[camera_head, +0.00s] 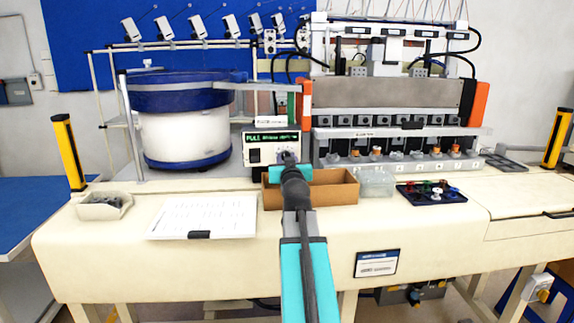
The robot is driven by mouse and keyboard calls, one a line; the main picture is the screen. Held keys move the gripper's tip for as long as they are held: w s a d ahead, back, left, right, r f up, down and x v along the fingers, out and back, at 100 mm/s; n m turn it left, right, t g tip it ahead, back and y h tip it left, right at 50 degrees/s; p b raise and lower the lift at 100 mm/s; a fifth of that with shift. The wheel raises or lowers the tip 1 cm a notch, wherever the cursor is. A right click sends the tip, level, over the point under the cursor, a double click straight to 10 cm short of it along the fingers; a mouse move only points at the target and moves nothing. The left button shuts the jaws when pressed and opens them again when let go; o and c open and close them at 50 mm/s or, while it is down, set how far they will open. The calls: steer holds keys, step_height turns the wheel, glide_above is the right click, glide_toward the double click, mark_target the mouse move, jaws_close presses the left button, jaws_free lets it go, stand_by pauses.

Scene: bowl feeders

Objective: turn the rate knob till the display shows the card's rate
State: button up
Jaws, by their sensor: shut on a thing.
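The controller box (256,154) stands on the bench, left of the middle, behind a cardboard tray. Its dark display (272,137) shows green characters; "FULL" seems readable at the left, and the rest is too small to read. My gripper (288,160) reaches to the lower right of the controller's front and is shut on the rate knob, which is mostly hidden behind it. A white sheet with printed lines (203,215) lies on the bench at the left under a dark clip; its text is not legible. A small framed card (377,263) is on the bench front; its text is also unreadable.
A blue and white bowl feeder (185,135) stands left of the controller. The cardboard tray (333,192) sits close under my gripper. A clear box (376,182) and a black tray of coloured parts (432,196) are to the right. A parts bin (104,209) is far left.

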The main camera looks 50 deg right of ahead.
stand_by(0.3)
steer(key=o, duration=1.1)
steer(key=shift+c, duration=0.2)
steer(key=shift+s, duration=0.1)
steer(key=b+v, duration=0.2)
steer(key=v, duration=0.4)
steer(key=shift+f, duration=0.15)
steer(key=shift+b, duration=0.3)
